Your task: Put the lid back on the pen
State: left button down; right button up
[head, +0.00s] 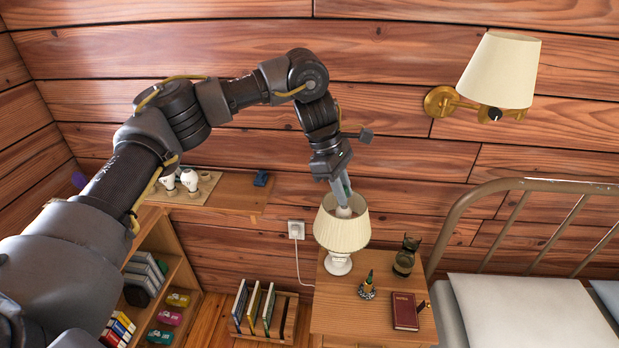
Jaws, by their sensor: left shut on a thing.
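My left gripper (343,196) points down over the top of the bedside lamp. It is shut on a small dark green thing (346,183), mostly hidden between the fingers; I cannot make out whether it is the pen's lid. A green and gold pen-like thing (369,277) stands upright in a small patterned holder (366,291) on the nightstand (345,321), below and to the right of the gripper. A small dark and gold piece (422,306) lies at the right side of a red book. My right gripper is not in view.
The cream-shaded lamp (341,231) stands on the nightstand just under my left gripper. The red book (405,311) and a dark lantern-like ornament (406,256) are to the right. A wall lamp (500,72), metal bed frame (455,212) and shelf (228,194) surround the spot.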

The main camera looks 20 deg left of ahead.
pick_arm(q)
jog(key=s+d+f+m+g, duration=0.1)
jog(key=s+d+m, duration=0.2)
jog(key=s+d, duration=0.1)
jog(key=s+a+f+m+g+b, duration=0.1)
jog(key=s+a+f+m, duration=0.2)
jog(key=s+a+f, duration=0.3)
jog(key=s+a+f+b, duration=0.2)
jog(key=f+b, duration=0.4)
jog(key=f, duration=0.1)
jog(key=s+a+f+b, duration=0.2)
jog(key=f+b, duration=0.5)
jog(key=shift+a+f+m+y, duration=0.2)
jog(key=shift+m+y, duration=0.2)
jog(key=shift+d, duration=0.1)
